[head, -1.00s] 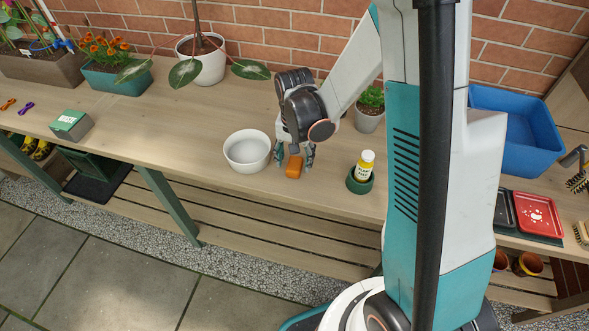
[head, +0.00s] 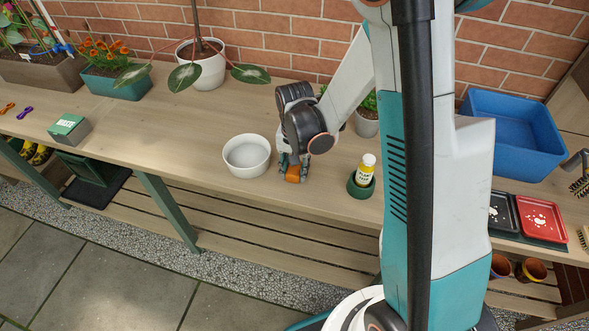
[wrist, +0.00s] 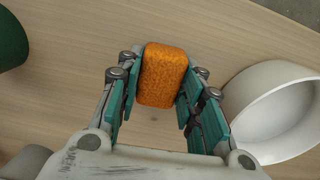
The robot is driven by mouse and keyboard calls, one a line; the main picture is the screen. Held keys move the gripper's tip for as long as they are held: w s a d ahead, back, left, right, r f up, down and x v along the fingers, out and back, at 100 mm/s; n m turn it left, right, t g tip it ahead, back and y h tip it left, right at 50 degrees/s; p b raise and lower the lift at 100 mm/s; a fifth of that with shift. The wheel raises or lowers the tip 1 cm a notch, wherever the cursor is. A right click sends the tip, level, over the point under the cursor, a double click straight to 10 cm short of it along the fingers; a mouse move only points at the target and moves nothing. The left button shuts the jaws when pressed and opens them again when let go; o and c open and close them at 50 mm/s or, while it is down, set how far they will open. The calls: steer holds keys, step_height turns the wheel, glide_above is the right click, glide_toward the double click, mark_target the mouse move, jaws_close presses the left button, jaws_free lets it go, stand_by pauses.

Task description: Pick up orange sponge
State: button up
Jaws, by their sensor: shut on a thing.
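The orange sponge (wrist: 163,75) is a small rounded block between my gripper's two teal fingers in the wrist view. My gripper (wrist: 158,95) is shut on it, with a finger against each side. In the head view the sponge (head: 294,174) shows below my gripper (head: 293,164), at the bench top between the white bowl and the green holder. I cannot tell whether it touches the wood.
The white bowl (head: 246,172) is close on the left; it also shows at the right of the wrist view (wrist: 236,98). A yellow-labelled bottle (head: 365,168) stands in a green holder (head: 358,190) on the right. A potted plant (head: 366,124) is behind.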

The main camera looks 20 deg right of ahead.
mark_target(294, 168)
step_height(294, 168, up, 20)
steer(key=p, duration=0.7)
steer(key=shift+o, duration=0.8)
steer(key=shift+c, duration=1.2)
steer(key=shift+f, duration=0.15)
